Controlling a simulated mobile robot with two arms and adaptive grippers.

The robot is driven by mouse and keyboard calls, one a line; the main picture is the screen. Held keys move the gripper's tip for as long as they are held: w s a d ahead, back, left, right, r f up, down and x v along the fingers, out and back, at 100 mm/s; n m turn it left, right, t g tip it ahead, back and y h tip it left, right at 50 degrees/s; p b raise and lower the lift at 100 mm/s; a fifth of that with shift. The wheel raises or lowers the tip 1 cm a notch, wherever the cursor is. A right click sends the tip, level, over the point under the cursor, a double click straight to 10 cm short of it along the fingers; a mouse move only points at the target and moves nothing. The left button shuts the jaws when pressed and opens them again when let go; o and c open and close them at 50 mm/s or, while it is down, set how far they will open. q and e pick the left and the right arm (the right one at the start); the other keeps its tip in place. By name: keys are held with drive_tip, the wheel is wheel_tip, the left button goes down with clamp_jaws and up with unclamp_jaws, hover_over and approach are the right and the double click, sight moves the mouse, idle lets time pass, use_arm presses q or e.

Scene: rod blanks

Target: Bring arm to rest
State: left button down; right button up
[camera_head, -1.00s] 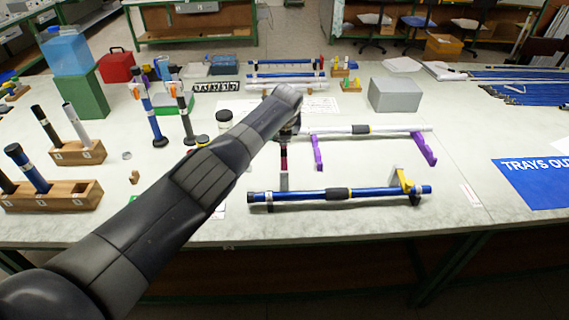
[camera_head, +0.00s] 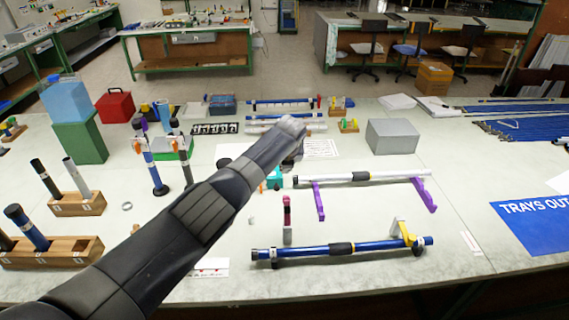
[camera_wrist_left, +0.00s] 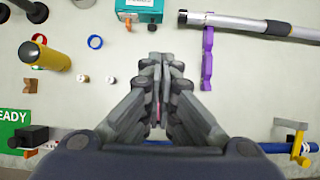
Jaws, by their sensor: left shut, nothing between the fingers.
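My left arm reaches in from the lower left over the bench. In the head view its gripper is mostly hidden behind the wrist. In the left wrist view my left gripper (camera_wrist_left: 161,62) is shut and empty, its fingers together above the bench. A blue rod (camera_head: 300,250) with a black middle band lies on supports at the front, one with a yellow top (camera_head: 410,238). A silver rod (camera_head: 335,178) lies behind it on purple supports (camera_head: 319,201). Both rods are apart from the gripper. My right gripper is not in view.
Wooden blocks (camera_head: 88,250) holding upright rods stand at the left. A green box (camera_head: 80,143) stands behind them. A grey box (camera_head: 392,137) is at the back right. A blue sign (camera_head: 535,225) lies at the right. Bench space between the silver rod and the sign is clear.

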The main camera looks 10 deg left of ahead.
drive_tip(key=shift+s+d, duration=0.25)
